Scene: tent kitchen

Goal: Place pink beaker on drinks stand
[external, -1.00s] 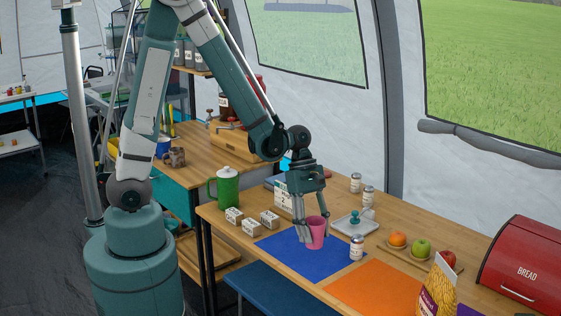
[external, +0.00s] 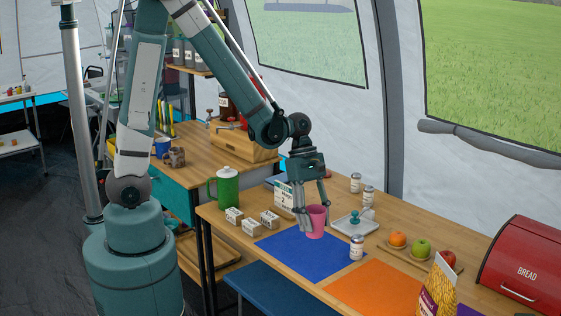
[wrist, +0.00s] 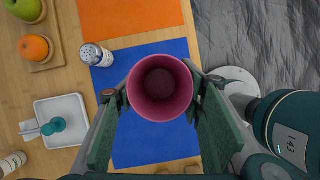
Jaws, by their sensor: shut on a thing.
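The pink beaker (external: 317,221) is upright between the fingers of my gripper (external: 312,218), which is shut on it. It is held a little above the blue mat (external: 300,258) on the long wooden table. In the wrist view I look down into the open, empty beaker (wrist: 160,87), with a finger on either side of it. A wooden-topped stand with a teal front (external: 178,200) is behind the table's left end. It holds a blue mug (external: 162,146), a brown mug (external: 175,157) and a wooden box; I cannot tell for sure that it is the drinks stand.
A green pot (external: 228,187) and small labelled blocks (external: 250,226) stand left of the beaker. A white tray (external: 350,226) and a shaker (external: 356,247) are close on its right. Fruit, an orange mat (external: 370,288) and a red bread bin (external: 525,265) lie further right.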

